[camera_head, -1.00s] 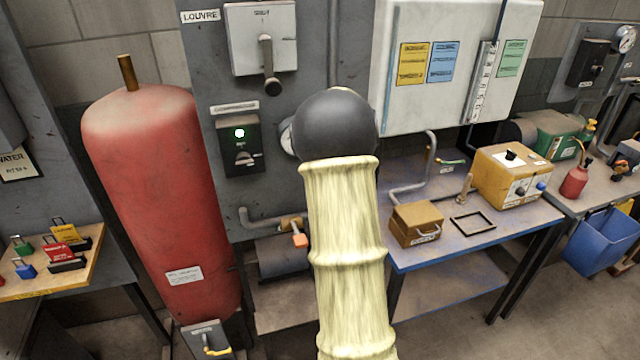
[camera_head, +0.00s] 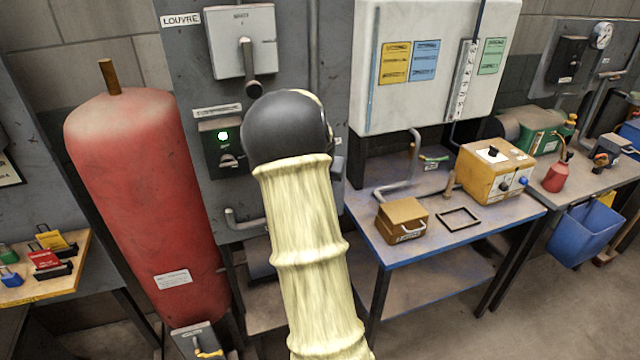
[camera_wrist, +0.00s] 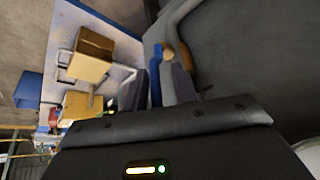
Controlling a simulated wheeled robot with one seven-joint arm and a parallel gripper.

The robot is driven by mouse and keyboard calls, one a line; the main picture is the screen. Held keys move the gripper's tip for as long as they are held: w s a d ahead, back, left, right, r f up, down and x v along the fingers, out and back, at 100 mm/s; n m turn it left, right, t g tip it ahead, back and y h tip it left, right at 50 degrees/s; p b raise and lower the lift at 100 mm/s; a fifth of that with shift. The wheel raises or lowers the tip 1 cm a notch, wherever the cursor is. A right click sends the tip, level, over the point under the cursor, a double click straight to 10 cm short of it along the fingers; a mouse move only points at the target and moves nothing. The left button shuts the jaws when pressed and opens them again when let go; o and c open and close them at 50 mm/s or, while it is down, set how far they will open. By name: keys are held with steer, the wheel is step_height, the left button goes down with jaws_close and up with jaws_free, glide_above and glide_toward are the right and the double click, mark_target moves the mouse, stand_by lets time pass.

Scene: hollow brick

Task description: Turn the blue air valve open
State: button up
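In the head view my pale-sleeved arm and its black wrist stand before the grey panel (camera_head: 185,75) and hide most of my gripper. In the wrist view my gripper (camera_wrist: 160,90) shows two dark fingers with a gap between them. A narrow blue piece (camera_wrist: 156,75) stands in or behind that gap; I cannot tell whether it is the valve's handle or touches a finger. A small tan piece (camera_wrist: 184,55) shows just beyond the fingers. I cannot make out the blue air valve in the head view. A grey pipe (camera_head: 240,220) runs behind my arm there.
A red tank (camera_head: 140,200) stands left of the panel. A blue-edged table (camera_head: 450,248) at right holds a brown box (camera_head: 402,221), a black frame (camera_head: 459,219) and a yellow box (camera_head: 493,172). A white cabinet (camera_head: 435,105) hangs above. Floor at lower right is clear.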

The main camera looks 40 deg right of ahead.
steer(key=shift+o, duration=0.3)
steer(key=shift+w+r, duration=0.15)
steer(key=shift+w, duration=0.1)
steer(key=shift+a, duration=0.1)
steer(key=b+v, duration=0.1)
steer(key=v, duration=1.6)
steer(key=shift+s+a, duration=0.15)
steer(key=shift+s, duration=0.05)
steer(key=shift+w, duration=0.1)
